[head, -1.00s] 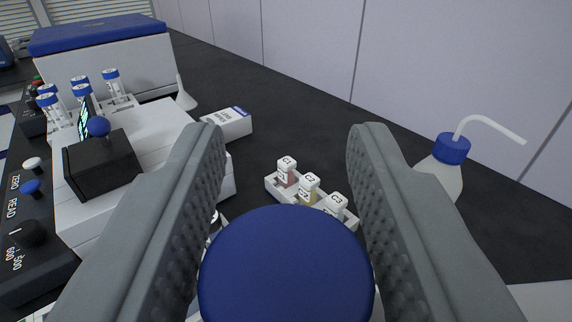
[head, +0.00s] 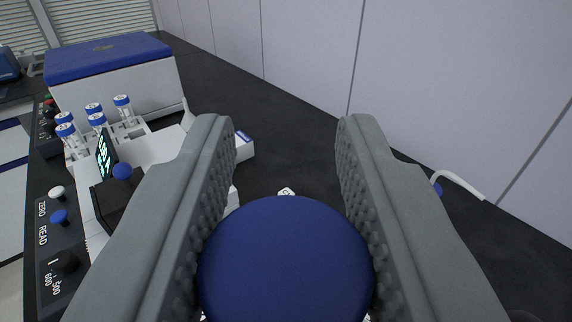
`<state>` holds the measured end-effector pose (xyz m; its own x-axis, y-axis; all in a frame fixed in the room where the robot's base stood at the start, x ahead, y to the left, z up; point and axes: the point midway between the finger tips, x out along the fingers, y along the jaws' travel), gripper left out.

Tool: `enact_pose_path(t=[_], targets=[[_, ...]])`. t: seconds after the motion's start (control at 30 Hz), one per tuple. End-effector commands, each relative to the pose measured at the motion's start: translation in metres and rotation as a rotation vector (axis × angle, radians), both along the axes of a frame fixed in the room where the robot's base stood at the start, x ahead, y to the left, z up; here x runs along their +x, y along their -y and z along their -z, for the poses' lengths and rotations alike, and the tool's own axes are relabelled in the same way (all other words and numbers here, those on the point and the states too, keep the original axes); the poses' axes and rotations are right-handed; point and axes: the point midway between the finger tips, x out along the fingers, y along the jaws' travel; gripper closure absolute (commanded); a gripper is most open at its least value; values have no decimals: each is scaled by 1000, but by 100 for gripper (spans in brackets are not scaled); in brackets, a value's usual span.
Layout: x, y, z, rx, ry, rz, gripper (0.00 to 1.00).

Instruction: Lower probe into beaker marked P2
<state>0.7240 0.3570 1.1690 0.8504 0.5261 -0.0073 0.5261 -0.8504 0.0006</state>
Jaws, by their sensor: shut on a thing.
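My gripper (head: 286,128) fills the lower middle, its two grey ridged fingers on either side of a round dark-blue top (head: 285,258). The fingers are shut on this blue-topped thing. Only its top shows, and its body is hidden below, so I cannot tell from this view whether it is the probe. No beaker and no P2 mark can be seen.
At left is a white instrument with a dark control panel (head: 62,240), several blue-capped vials (head: 95,115) and a blue-lidded box (head: 110,60). A white-capped vial (head: 286,191) peeks out behind the blue top. A wash bottle's spout (head: 460,184) shows at right.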

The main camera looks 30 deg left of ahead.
Motion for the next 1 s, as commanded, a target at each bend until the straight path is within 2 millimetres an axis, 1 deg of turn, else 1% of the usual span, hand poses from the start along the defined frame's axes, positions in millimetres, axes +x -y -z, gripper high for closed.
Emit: enact_pose_path(t=[0.03,0.07,0.1,0.17,0.2,0.5,0.63,0.77,1.0], targets=[[-1,0,-6,5,8,-1,100],[-1,0,-6,6,9,-1,100],[-1,0,-7,6,9,-1,67],[-1,1,-7,6,10,-1,55],[-1,0,-7,6,9,-1,48],[-1,1,-4,4,7,-1,47],[-7,4,-5,4,7,-1,47],[-20,13,-5,6,6,0,47],[-54,33,-5,6,7,0,47]])
